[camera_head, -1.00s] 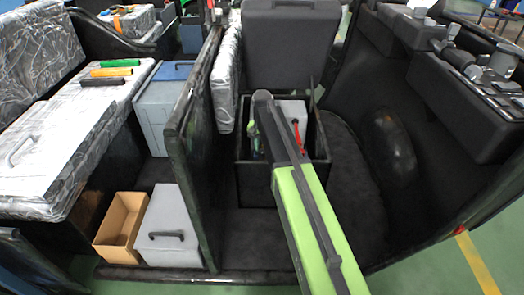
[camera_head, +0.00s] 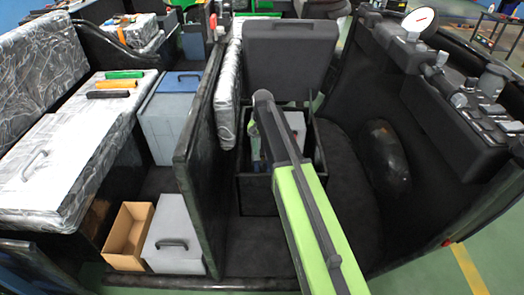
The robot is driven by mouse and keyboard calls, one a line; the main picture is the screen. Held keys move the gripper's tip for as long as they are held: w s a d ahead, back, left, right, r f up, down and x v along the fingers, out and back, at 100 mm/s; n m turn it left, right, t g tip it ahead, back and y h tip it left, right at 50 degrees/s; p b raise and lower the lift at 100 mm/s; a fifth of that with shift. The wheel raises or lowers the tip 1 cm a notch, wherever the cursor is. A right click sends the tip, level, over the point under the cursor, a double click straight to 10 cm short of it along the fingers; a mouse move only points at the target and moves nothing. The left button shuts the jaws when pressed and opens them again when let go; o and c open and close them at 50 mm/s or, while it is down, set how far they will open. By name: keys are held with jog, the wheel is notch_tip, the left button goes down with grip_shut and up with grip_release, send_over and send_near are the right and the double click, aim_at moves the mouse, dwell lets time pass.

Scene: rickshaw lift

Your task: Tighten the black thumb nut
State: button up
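I cannot make out a black thumb nut in this view. My green and black arm reaches from the bottom edge up over an open black box in the middle of the rickshaw cab (camera_head: 256,197). The arm's far end is above the box opening, and my gripper is hidden from view. A black gauge unit with a white dial (camera_head: 419,19) and several grey knobs and fittings stands on the dark dashboard (camera_head: 455,115) at the upper right.
A black partition (camera_head: 205,150) stands left of the box. Further left are a brown open carton (camera_head: 128,236), a grey case (camera_head: 174,235), a blue-grey case (camera_head: 165,125) and a wrapped seat bearing green, orange and black handles (camera_head: 110,85). Dark floor is free right of the box.

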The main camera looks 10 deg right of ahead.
aim_at(262, 162)
notch_tip(262, 162, up, 10)
jog(key=p, duration=0.8)
jog(key=s+r+n+p, duration=0.2)
jog(key=s+r+p, duration=0.3)
jog(key=s, duration=0.6)
jog(key=s+r+n+p, duration=0.3)
jog(key=s+r+p, duration=0.3)
jog(key=s, duration=0.5)
jog(key=shift+s+a, duration=0.2)
jog(key=shift+s, duration=0.2)
jog(key=shift+s, duration=0.1)
